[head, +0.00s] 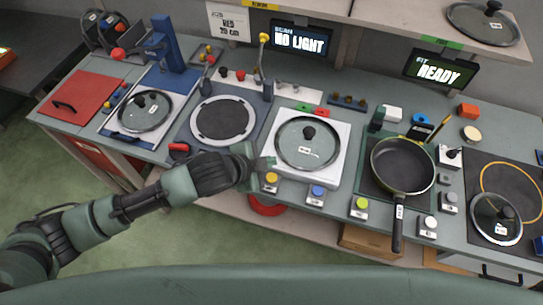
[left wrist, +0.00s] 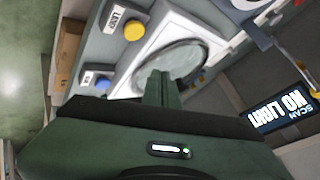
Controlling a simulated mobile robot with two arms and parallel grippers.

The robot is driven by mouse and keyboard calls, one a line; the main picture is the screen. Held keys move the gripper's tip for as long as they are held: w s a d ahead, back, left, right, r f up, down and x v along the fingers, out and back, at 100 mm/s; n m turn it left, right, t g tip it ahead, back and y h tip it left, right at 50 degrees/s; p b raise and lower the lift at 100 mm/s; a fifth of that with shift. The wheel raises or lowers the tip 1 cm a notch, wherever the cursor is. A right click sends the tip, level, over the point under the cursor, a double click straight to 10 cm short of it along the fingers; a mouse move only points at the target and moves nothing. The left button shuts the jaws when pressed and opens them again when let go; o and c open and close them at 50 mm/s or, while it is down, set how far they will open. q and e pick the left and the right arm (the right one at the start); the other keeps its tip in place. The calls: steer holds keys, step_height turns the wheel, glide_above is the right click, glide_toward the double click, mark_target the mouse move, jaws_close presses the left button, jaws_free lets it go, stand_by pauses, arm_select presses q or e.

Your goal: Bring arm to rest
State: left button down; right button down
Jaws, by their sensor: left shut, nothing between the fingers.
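My left arm comes in from the left in the head view. Its gripper (head: 262,163) hovers at the front left edge of a white square station with a glass lid (head: 306,143) on it. The left wrist view shows the gripper's fingers (left wrist: 160,88) shut together and empty, pointing towards the white station and the round glass (left wrist: 172,66). A yellow button (head: 271,179) is just below the fingertips in the head view and also shows in the left wrist view (left wrist: 134,31). I cannot tell whether the fingers touch anything. My right gripper is not in view.
A black pan (head: 402,166) with its handle towards me sits to the right. Further buttons, blue (head: 318,192) and green (head: 361,203), line the front edge. One screen (head: 300,40) reads NO LIGHT, another (head: 439,70) READY. Green floor is clear at the lower left.

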arm_select(q)
steer(key=s+a+f+n+g+y, duration=0.25)
steer(key=s+a+n+y, duration=0.35)
steer(key=s+a+n, duration=1.15)
steer(key=s+a+f+m+g+b, duration=0.1)
steer(key=s+f+b, duration=0.1)
steer(key=f, duration=1.2)
steer(key=s+a+f+m+g+b, duration=0.1)
steer(key=s+f+b, duration=0.1)
steer(key=f, duration=1.2)
steer(key=s+a+f+g+b, duration=0.1)
steer(key=s+a+f+b, duration=0.1)
steer(key=s+f, duration=1.4)
step_height(320, 180, down, 4)
steer(key=shift+a+r+b, duration=0.1)
steer(key=shift+a+b, duration=0.2)
steer(key=shift+a, duration=0.25)
